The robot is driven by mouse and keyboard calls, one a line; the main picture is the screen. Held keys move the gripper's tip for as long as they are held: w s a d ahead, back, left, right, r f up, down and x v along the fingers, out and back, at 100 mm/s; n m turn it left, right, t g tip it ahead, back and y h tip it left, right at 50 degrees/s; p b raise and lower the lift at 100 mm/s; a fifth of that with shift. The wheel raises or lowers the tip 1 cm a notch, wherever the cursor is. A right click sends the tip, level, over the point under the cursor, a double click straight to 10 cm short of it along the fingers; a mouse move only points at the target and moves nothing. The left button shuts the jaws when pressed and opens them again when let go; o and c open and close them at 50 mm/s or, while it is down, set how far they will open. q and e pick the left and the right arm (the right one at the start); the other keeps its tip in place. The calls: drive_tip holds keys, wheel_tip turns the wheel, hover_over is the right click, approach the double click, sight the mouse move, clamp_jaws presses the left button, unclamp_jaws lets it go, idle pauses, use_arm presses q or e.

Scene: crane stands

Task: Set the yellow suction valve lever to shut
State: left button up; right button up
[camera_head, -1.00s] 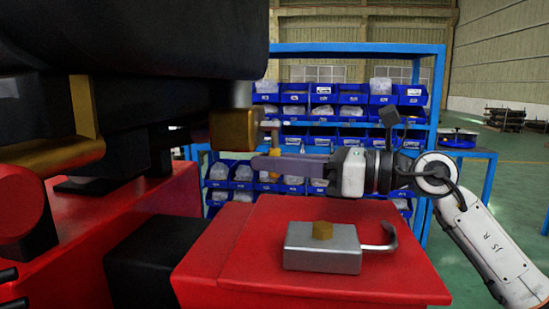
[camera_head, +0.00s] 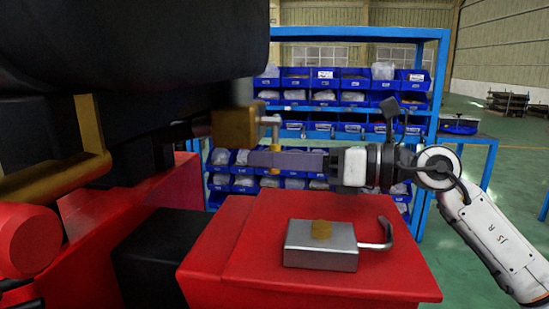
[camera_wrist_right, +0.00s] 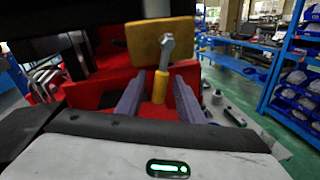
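The suction valve is a brass-coloured block (camera_head: 234,128) on the side of the dark machine. Its lever (camera_head: 275,140) has a grey metal upper part and a yellow lower grip, and hangs down just right of the block. In the right wrist view the lever's yellow grip (camera_wrist_right: 160,86) stands between the fingers, below the grey bolt-like end in front of the block (camera_wrist_right: 160,42). My right gripper (camera_head: 262,159) reaches in from the right at the lever's lower end. Its purple-grey fingers are open, with a gap on each side of the grip. My left gripper is out of view.
A red housing (camera_head: 255,250) fills the lower middle, with a grey metal box (camera_head: 320,252) bearing a brass knob and hooked handle on top. A black block (camera_head: 160,250) stands to its left. A blue shelf (camera_head: 432,100) with bins stands behind.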

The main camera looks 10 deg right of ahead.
drive_tip(key=b+v, duration=0.2)
drive_tip(key=v, duration=0.7)
drive_tip(key=shift+d+f, duration=0.1)
drive_tip(key=shift+f, duration=0.05)
drive_tip(key=shift+s+d, duration=0.3)
drive_tip(key=shift+d, duration=0.15)
